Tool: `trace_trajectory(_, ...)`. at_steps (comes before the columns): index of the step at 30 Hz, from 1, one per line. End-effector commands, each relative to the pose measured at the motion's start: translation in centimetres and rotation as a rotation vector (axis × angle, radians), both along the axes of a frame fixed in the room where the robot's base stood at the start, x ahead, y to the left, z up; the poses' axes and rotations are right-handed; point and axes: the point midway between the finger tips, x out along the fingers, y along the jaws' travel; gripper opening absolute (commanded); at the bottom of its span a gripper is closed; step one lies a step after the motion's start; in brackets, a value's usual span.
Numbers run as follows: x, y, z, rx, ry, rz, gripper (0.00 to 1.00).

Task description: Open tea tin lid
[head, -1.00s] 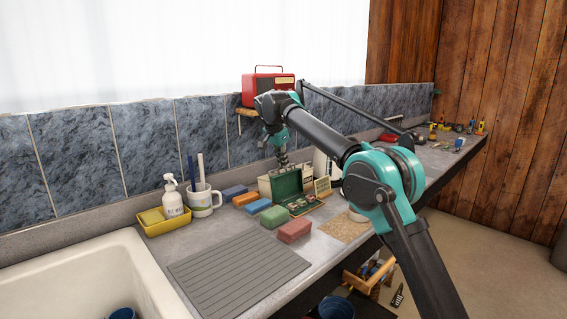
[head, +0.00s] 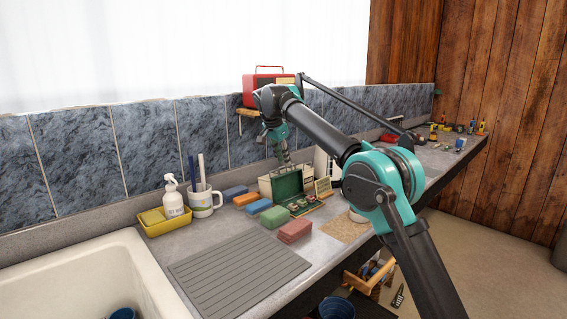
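The green tea tin (head: 283,209) stands on the counter, right of the coloured blocks. Its lid (head: 288,184) is raised and stands upright at the back. Small items show inside the open tin. My gripper (head: 285,163) points down at the top edge of the lid, and its fingertips overlap that edge in the picture. I cannot tell whether they touch it. The gripper is small and dark here, so its finger opening is unclear.
Several coloured blocks (head: 274,217) lie left of the tin. A cream box (head: 265,185) stands behind it, and a small card (head: 323,187) stands to its right. A mug (head: 203,201), a yellow tray (head: 166,225) and a ridged mat (head: 238,268) are further left.

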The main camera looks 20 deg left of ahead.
Motion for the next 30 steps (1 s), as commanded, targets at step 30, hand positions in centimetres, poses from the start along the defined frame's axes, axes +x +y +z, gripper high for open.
trace_trajectory(30,-2.2,0.2,4.8,0.0,0.0,0.001,0.25)
